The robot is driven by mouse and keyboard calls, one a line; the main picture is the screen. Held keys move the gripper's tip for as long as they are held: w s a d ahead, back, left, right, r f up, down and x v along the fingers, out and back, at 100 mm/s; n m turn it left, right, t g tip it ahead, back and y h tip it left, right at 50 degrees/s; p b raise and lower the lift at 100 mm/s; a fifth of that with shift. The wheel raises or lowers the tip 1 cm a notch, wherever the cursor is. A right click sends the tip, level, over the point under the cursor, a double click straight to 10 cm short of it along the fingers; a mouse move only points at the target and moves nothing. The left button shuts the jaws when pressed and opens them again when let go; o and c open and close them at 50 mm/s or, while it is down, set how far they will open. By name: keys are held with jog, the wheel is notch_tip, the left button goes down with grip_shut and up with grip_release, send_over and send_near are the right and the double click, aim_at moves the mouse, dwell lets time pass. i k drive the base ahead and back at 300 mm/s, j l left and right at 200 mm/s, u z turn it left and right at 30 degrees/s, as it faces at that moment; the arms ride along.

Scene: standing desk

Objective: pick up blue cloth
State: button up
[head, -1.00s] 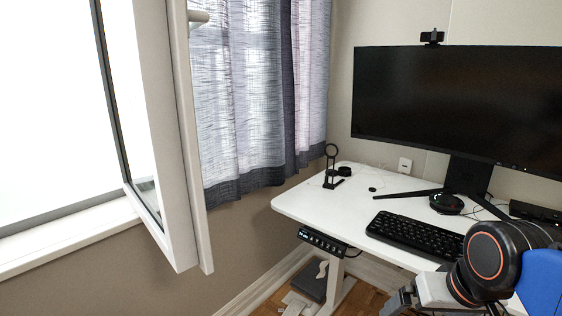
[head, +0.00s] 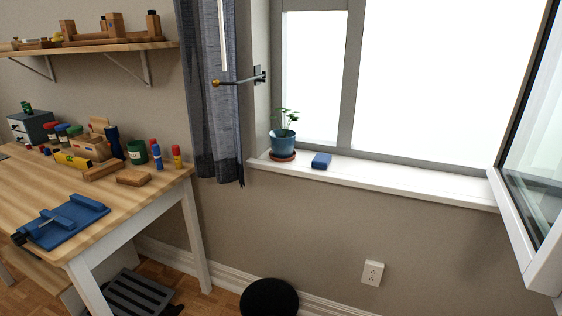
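A small, folded-looking blue item (head: 321,160), which could be the blue cloth, lies on the white windowsill (head: 400,182). It is just right of a blue plant pot (head: 283,142). A larger flat blue item (head: 66,222) lies at the front of the wooden table on the left, with a raised blue bar on top. I cannot tell for sure which of the two is cloth. My gripper is not in this view.
The wooden table (head: 140,190) holds jars, blocks and a small grey drawer box (head: 32,126). A shelf (head: 90,47) hangs above it. The open window sash (head: 530,200) juts out at right. A black round stool (head: 269,298) stands on the floor below the sill.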

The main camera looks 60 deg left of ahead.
aim_at(321, 160)
jog(key=u, duration=1.85)
